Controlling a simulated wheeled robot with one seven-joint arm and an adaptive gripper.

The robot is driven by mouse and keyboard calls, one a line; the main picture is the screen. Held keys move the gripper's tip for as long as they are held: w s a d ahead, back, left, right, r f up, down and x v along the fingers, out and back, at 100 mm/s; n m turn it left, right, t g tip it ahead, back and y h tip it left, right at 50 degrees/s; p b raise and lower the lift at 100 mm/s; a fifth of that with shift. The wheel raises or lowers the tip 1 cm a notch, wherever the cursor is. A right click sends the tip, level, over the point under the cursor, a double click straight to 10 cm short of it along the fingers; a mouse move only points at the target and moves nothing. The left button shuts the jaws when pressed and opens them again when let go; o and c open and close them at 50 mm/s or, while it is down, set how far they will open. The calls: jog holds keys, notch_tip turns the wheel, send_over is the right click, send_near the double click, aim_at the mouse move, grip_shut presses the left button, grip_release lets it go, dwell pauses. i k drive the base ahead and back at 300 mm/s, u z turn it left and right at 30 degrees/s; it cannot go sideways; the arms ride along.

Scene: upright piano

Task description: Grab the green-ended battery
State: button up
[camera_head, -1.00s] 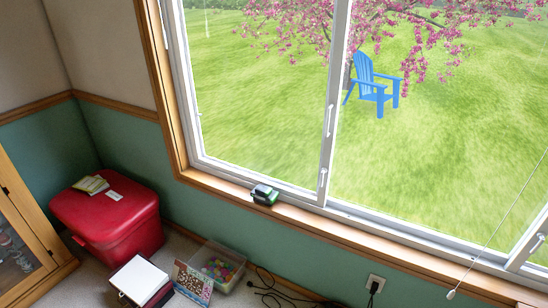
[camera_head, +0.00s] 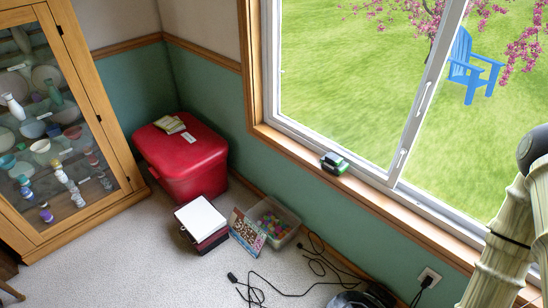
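A small black object with green and pale grey parts (camera_head: 335,163) sits on the wooden windowsill, against the window frame, in the head view. It is the only thing in view with a green part like the battery's, but it is too small to tell for sure whether it is the battery. Part of my arm shows at the right edge of the head view. My gripper is not in view.
Along the wall stand a red chest (camera_head: 182,165), a clear bin of colourful pieces (camera_head: 285,240) and a white-topped box (camera_head: 200,217). Black cables (camera_head: 262,290) and a dark object (camera_head: 360,299) lie on the floor. A glass-fronted cabinet (camera_head: 128,170) stands left. Carpet is clear at lower left.

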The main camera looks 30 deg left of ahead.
aim_at(332, 163)
jog(key=u, duration=1)
jog(key=i, duration=1)
